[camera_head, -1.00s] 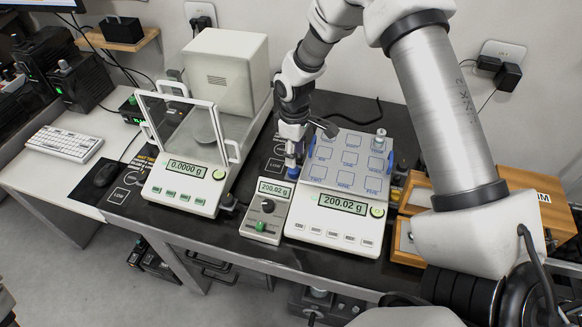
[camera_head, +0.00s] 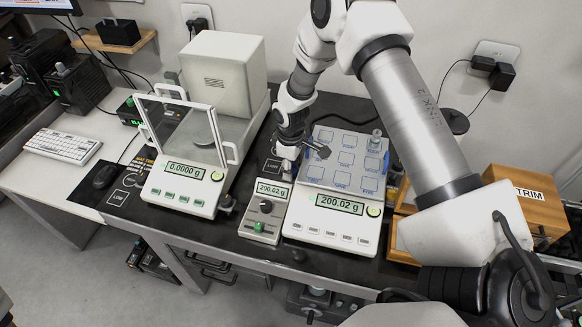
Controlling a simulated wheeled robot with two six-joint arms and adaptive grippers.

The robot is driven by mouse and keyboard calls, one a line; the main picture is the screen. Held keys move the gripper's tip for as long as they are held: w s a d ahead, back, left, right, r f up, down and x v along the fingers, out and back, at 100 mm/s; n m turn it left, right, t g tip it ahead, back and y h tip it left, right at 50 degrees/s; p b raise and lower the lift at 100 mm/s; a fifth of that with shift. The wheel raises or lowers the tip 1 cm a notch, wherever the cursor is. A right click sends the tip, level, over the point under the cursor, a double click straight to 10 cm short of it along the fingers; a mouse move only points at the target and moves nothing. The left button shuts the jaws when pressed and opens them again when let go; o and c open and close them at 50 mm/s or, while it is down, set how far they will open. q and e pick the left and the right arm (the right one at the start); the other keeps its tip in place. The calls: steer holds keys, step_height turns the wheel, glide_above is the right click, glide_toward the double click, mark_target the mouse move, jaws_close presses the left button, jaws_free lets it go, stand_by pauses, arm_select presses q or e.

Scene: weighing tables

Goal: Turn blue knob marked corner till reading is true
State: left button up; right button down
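The right balance (camera_head: 329,232) shows 200.02 g on its display. Its wide pan (camera_head: 313,175) is marked with blue squares. A small metal weight (camera_head: 376,134) stands on the pan's back-right square. A small grey control box (camera_head: 262,229) at its left also reads 200.02 g and has a black dial and a green button. My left gripper is not in view.
A second balance (camera_head: 180,194) with a glass draft shield reads 0.0000 g at the left. A wooden box marked TRIM (camera_head: 519,207) stands at the right, partly behind my arm.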

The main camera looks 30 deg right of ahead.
steer(key=shift+f+n+b, duration=0.15)
steer(key=shift+n+b, duration=0.35)
steer(key=shift+n, duration=1.7)
steer(key=c, duration=1.1)
jaws_free()
steer(key=shift+o, duration=0.2)
step_height(320, 180, up, 12)
